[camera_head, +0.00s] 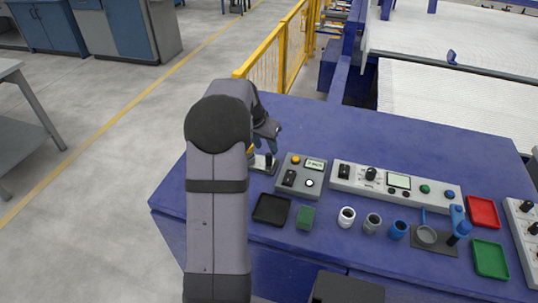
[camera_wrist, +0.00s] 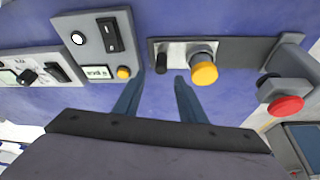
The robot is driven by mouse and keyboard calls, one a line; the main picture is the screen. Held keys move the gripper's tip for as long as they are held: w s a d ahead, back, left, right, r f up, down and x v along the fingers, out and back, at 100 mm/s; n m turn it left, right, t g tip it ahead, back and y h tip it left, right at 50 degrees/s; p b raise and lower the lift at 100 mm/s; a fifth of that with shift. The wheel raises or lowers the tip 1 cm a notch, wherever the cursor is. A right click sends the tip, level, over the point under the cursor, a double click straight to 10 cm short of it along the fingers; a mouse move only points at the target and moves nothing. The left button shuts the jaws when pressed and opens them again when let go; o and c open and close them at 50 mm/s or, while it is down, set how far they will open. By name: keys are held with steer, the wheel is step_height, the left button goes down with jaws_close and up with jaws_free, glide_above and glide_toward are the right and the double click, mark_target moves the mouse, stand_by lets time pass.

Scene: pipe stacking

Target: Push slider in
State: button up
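My gripper (camera_wrist: 157,80) is open and empty in the wrist view, its two blue fingers apart. Just beyond the fingertips is a dark, bar-shaped unit (camera_wrist: 236,50) with a silver plate, a small black knob (camera_wrist: 160,62) and a larger yellow knob (camera_wrist: 203,70). I cannot tell which part is the slider. The black knob lies between the fingertip lines, and I see no contact. The yellow knob is just right of the right finger. In the head view my gripper (camera_head: 265,147) is over the back left of the blue table, and my arm hides much of this unit (camera_head: 262,163).
A grey control box (camera_head: 291,187) with a yellow button stands right of the unit. A long control panel (camera_head: 380,202), a black tray (camera_head: 271,210), a green block (camera_head: 306,217) and several small cups are farther right or nearer. A red button (camera_wrist: 285,105) is at right in the wrist view.

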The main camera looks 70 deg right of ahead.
mark_target(269, 154)
steer(key=shift+p+x, duration=0.85)
steer(key=shift+x, duration=2.8)
